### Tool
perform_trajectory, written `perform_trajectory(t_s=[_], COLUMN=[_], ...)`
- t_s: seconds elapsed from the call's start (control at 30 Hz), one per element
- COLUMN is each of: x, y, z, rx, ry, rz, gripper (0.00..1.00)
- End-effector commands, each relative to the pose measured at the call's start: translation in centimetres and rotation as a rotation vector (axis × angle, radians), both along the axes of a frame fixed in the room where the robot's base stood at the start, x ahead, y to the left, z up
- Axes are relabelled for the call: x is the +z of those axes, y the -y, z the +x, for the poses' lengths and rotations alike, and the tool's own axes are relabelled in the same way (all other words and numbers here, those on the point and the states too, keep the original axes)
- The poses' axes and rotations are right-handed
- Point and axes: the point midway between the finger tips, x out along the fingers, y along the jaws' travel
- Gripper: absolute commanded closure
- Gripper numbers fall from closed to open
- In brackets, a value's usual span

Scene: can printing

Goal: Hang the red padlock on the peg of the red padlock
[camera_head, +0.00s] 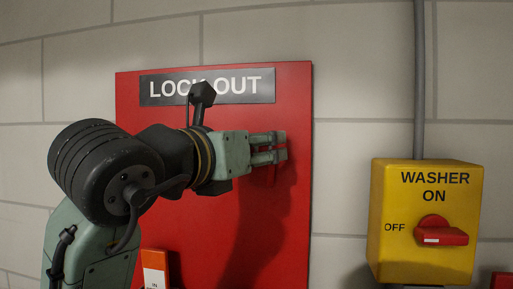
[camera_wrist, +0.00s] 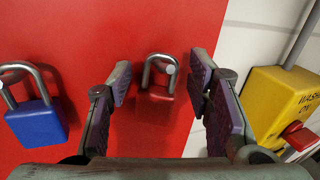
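The red padlock (camera_wrist: 155,103) shows in the wrist view against the red board, its metal shackle upright. The shackle loops around a round silver peg end (camera_wrist: 170,69), so the padlock appears to hang there. My gripper (camera_wrist: 161,82) is open, with one finger to the left and one to the right of the padlock. Neither finger clearly touches it. In the head view my gripper (camera_head: 280,147) points right in front of the lock-out board (camera_head: 215,240); the padlock there is mostly hidden behind the fingers.
A blue padlock (camera_wrist: 38,122) hangs to the left in the wrist view. A yellow washer switch box (camera_head: 425,225) with a red knob (camera_head: 440,234) is on the wall at right, under a grey conduit (camera_head: 420,80). A red box with a white label (camera_head: 155,268) is at the board's lower left.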

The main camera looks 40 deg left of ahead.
Motion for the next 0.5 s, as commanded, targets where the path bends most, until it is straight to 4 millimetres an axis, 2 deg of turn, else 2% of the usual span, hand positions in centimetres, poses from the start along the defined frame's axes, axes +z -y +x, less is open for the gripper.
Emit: perform_trajectory(t_s=[0.37,0.5], x=[0.0,0.0], y=[0.0,0.2], z=[-0.1,-1.3], rx=[0.0,0.0], ry=[-0.001,0.001], rz=[0.0,-0.001], gripper=[0.47,0.47])
